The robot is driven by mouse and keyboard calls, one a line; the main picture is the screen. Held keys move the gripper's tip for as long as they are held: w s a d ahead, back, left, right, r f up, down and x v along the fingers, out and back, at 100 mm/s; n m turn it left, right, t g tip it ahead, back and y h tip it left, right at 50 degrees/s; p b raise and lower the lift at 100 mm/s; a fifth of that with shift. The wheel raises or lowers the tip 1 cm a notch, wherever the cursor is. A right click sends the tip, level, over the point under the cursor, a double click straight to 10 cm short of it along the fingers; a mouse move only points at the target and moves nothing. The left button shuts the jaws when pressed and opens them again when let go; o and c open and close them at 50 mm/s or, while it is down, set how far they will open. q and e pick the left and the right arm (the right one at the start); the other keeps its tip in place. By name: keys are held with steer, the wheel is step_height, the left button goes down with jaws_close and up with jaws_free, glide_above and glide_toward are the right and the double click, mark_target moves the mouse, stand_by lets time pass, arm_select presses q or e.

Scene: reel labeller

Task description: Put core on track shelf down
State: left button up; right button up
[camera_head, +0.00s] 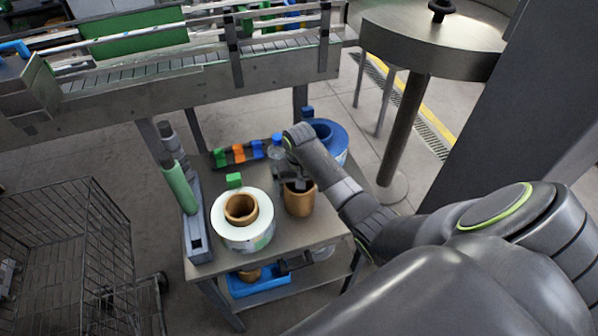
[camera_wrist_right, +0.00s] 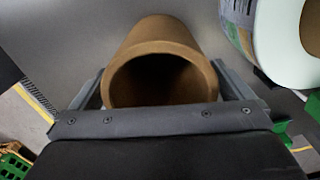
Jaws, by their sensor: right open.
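A brown cardboard core (camera_head: 299,203) stands upright on the cart's top (camera_head: 291,239), right of a white reel (camera_head: 243,240). My right gripper (camera_head: 297,183) is over the core's top. In the right wrist view the core (camera_wrist_right: 165,45) lies between the two open fingers (camera_wrist_right: 160,95), its hollow end facing the camera. The fingers look close to its sides; contact cannot be told. The cart's lower shelf (camera_head: 285,283) holds a blue tray (camera_head: 262,287) with a brown core-like piece (camera_head: 249,274) in it. My left gripper is not in view.
A blue reel (camera_head: 328,139) sits at the cart's back right, near a clear bottle (camera_head: 277,150). Small coloured blocks (camera_head: 238,153) lie along the back. A wire cage (camera_head: 70,250) is left of the cart.

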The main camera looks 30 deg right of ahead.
step_height(320, 180, up, 10)
stand_by(0.3)
steer(key=shift+f, duration=0.1)
stand_by(0.4)
